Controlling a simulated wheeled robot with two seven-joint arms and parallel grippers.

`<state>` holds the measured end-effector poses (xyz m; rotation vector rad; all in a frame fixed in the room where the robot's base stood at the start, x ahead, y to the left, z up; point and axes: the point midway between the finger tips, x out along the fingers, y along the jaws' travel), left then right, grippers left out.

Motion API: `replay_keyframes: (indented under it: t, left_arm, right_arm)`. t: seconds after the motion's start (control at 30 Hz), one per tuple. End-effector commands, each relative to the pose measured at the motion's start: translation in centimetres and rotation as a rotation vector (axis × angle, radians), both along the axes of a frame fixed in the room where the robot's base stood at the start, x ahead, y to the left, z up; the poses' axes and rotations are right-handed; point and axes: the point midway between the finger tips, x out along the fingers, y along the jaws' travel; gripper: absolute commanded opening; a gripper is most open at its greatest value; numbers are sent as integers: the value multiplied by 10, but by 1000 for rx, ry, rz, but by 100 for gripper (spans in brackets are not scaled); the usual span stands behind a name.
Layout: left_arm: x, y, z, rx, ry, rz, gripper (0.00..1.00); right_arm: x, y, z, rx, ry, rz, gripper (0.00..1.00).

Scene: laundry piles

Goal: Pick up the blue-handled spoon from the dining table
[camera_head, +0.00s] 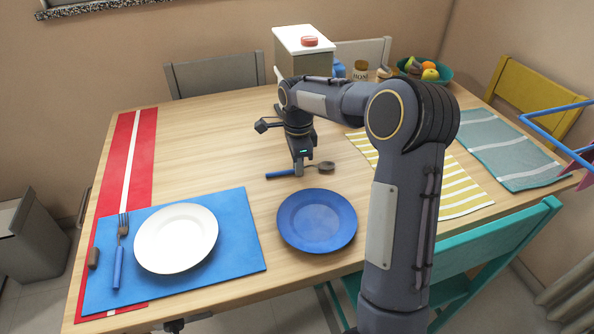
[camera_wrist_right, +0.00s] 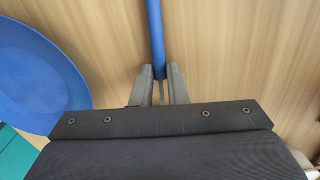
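The blue-handled spoon (camera_head: 283,174) lies on the wooden dining table (camera_head: 225,125), behind the blue plate, with its bowl to the right. My right gripper (camera_head: 299,171) reaches down onto it where the handle meets the neck. In the right wrist view, the blue handle (camera_wrist_right: 155,40) runs between the two fingertips (camera_wrist_right: 159,72), which sit close against both sides. The gripper looks shut on it, and the spoon appears to be at table height. The spoon's bowl is hidden in the wrist view. A small dark part at the bottom edge of the head view may be my left gripper (camera_head: 175,325).
A blue plate (camera_head: 317,220) stands just in front of the spoon. A white plate (camera_head: 176,238) and fork (camera_head: 119,250) lie on a blue mat (camera_head: 245,230). A box (camera_head: 304,50), jar and fruit bowl (camera_head: 440,76) stand at the back. Chairs surround the table.

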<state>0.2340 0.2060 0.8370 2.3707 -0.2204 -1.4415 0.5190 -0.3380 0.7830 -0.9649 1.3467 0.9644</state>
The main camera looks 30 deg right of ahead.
Motion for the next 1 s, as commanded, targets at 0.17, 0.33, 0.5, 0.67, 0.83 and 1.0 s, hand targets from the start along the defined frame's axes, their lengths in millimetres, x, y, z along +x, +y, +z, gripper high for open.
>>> replay_keyframes:
  t: [0.17, 0.33, 0.5, 0.67, 0.83, 1.0]
  left_arm:
    - [0, 0, 0, 0, 0, 0, 36]
    - [0, 0, 0, 0, 0, 0, 36]
    - [0, 0, 2, 0, 0, 0, 36]
    - [0, 0, 6, 0, 0, 0, 36]
    - [0, 0, 11, 0, 0, 0, 36]
    - [0, 0, 19, 0, 0, 0, 36]
  right_arm:
    - [0, 0, 0, 0, 0, 0, 0]
    - [0, 0, 0, 0, 0, 0, 0]
    - [0, 0, 6, 0, -1, 0, 0]
    - [1, 0, 24, -1, -3, 0, 0]
    - [-10, 16, 56, 1, -4, 4, 0]
    - [-30, 44, 97, 0, -5, 5, 0]
